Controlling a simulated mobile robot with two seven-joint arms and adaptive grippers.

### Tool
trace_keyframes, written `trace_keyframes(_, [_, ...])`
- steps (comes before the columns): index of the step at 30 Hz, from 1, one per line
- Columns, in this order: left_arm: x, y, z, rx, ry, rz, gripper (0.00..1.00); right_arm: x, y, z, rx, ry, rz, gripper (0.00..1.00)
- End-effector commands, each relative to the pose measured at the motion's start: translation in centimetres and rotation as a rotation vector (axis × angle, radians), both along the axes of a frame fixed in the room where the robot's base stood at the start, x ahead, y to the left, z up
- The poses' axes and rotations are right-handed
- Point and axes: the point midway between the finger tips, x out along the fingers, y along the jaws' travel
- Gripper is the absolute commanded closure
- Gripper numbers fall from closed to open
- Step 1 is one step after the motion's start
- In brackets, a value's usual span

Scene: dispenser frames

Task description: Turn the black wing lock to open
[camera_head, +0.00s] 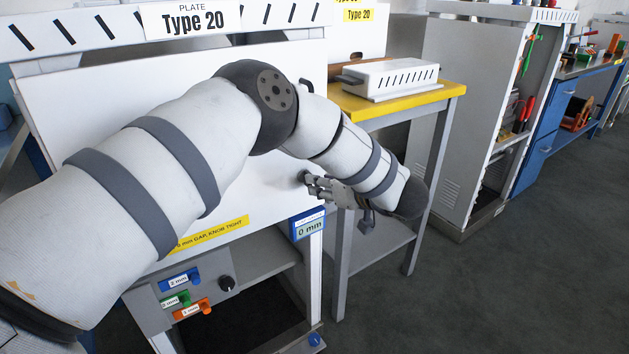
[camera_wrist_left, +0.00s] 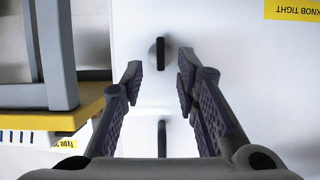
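The black wing lock (camera_wrist_left: 161,54) is a narrow black bar on a round grey base, set on a white panel (camera_wrist_left: 215,40). In the left wrist view its bar stands upright in the picture. My left gripper (camera_wrist_left: 160,84) is open, its two dark padded fingers spread apart. The lock lies beyond the fingertips, centred between them, with nothing held. In the head view my left gripper (camera_head: 316,187) is close to the panel's right edge, and the lock is mostly hidden by it. My right gripper is not in view.
A dark bar (camera_wrist_left: 162,138) shows on the panel between the fingers. A yellow-topped table (camera_head: 405,101) with a white box (camera_head: 390,79) stands right of the panel. Below the panel are coloured tabs (camera_head: 180,298), a black knob (camera_head: 227,284) and a "0 mm" label (camera_head: 309,227).

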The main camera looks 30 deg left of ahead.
Motion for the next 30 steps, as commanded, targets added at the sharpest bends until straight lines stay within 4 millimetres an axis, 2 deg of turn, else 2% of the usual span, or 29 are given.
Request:
trace_keyframes(4, [-1.3,-3.5,1.6,0.001,-0.001,-0.004,0.72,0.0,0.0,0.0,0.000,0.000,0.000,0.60])
trace_keyframes(9, [-2.4,-5.9,2.6,0.001,-0.001,-0.001,0.72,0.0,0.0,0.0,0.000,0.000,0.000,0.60])
trace_keyframes(13, [-2.6,-6.4,2.9,0.001,0.000,0.000,0.72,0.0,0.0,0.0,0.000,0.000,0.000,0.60])
trace_keyframes(24, [-2.6,-6.4,2.8,0.001,0.000,-0.001,0.72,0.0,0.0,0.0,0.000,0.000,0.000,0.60])
trace_keyframes(26, [-2.6,-6.4,2.1,0.012,0.004,-0.036,0.72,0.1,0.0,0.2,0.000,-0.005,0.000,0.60])
trace_keyframes(27, [-2.7,-6.5,0.7,0.025,0.012,-0.100,0.72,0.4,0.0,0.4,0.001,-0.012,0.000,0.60])
trace_keyframes(29, [-3.4,-7.1,-2.8,0.036,0.043,-0.257,0.72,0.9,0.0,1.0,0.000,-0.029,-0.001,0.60])
trace_keyframes(30, [-4.5,-7.7,-5.8,0.021,0.085,-0.384,0.72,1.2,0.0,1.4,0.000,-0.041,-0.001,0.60])
